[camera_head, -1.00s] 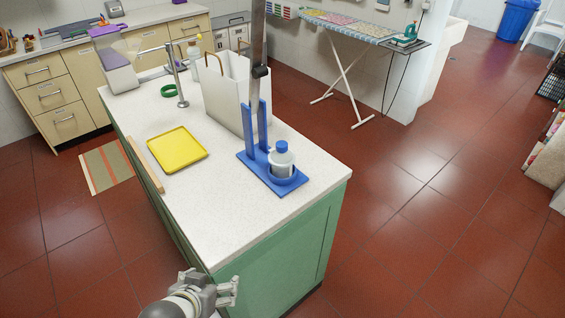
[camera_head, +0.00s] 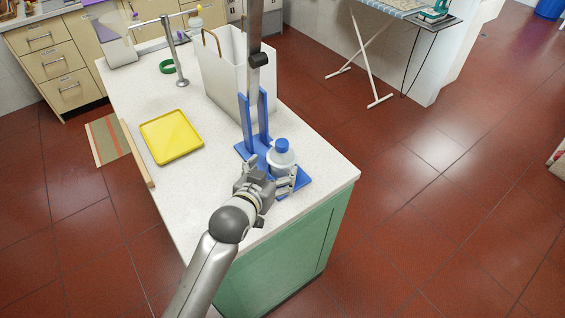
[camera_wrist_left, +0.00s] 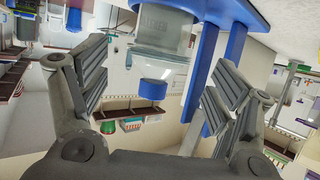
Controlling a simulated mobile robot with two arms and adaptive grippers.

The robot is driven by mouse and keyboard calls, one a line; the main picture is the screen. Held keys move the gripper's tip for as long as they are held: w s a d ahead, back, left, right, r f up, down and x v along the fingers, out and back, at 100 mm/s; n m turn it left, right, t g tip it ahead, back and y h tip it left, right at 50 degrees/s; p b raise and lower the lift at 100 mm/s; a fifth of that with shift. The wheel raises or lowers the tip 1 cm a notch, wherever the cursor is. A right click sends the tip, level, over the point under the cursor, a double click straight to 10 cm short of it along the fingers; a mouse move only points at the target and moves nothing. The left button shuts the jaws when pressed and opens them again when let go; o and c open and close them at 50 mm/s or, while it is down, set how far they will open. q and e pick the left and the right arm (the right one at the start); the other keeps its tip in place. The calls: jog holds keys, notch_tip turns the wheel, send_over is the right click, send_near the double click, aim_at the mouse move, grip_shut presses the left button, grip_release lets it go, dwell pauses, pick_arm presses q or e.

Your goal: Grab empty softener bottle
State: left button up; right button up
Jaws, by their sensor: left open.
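The softener bottle (camera_head: 281,157), pale and see-through with a blue cap, stands upright on the blue stand (camera_head: 302,181) near the front right of the counter. My left gripper (camera_head: 269,173) is open and empty at the near side of the bottle, with one finger on each side. The left wrist view, which looks upside down, shows the bottle (camera_wrist_left: 166,27) ahead between the open fingers (camera_wrist_left: 155,85), its cap pointing down in the picture. Contact between fingers and bottle cannot be told. My right gripper is in neither view.
Two blue uprights (camera_head: 263,112) rise from the stand behind the bottle. A white bag (camera_head: 222,82) stands behind them. A yellow tray (camera_head: 171,137) lies to the left. The counter (camera_head: 192,195) is clear at its near left part.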

aim_at(278, 164)
pick_arm(q)
jog(key=shift+x, duration=1.05)
jog(key=shift+p+x, duration=0.5)
jog(key=shift+x, duration=0.4)
jog(key=x, duration=0.3)
jog(key=shift+p, duration=0.35)
jog(key=shift+w+d+f, duration=0.1)
jog(key=shift+w+f, duration=0.05)
jog(key=shift+w, duration=0.2)
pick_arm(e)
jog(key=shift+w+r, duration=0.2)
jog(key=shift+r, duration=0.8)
pick_arm(q)
jog(key=c, duration=1)
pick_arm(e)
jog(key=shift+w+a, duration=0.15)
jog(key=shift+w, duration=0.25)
